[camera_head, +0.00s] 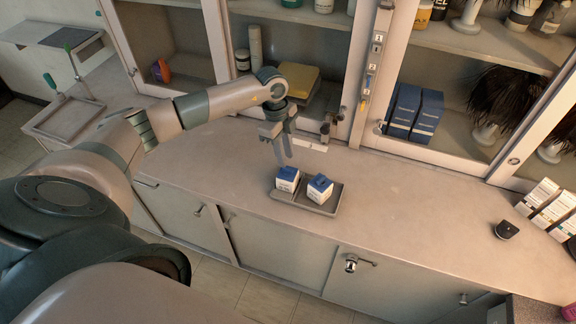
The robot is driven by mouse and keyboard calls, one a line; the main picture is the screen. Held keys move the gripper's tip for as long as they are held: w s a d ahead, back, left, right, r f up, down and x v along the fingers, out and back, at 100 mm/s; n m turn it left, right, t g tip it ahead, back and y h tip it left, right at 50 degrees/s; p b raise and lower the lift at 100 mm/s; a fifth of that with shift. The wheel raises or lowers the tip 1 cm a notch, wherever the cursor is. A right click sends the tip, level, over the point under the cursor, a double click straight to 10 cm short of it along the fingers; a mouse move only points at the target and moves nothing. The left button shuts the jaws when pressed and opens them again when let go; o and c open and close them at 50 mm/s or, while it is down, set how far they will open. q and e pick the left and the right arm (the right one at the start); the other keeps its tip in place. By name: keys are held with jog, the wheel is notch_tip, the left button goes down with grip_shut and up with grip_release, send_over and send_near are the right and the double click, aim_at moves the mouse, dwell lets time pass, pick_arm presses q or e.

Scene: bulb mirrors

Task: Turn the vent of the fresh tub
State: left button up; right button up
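Two white tubs with blue tops stand side by side on a small grey tray (329,208) on the counter. The left tub (287,184) is partly under my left gripper; the right tub (319,194) stands clear. Labels and vents are too small to read, so I cannot tell which tub is fresh. My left gripper (283,162) points down, its fingertips at or just above the left tub's top. The fingers look close together; I cannot tell whether they are open, shut or touching the top. My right gripper is out of view.
Behind the counter (410,205) are glass-fronted shelves with blue boxes (415,112), a yellow item (299,80) and dark wigs (505,95). A small black object (507,230) and white cartons (541,200) are at the right. The counter right of the tray is clear.

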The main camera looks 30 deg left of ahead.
aim_at(288, 169)
pick_arm(q)
jog(key=f, duration=0.1)
jog(key=f+b, duration=0.2)
jog(key=f, duration=0.1)
jog(key=shift+d, duration=0.25)
jog(key=shift+r, duration=0.25)
jog(key=shift+f, duration=0.1)
jog(key=shift+d+f, duration=0.1)
jog(key=shift+f, duration=0.2)
grip_shut()
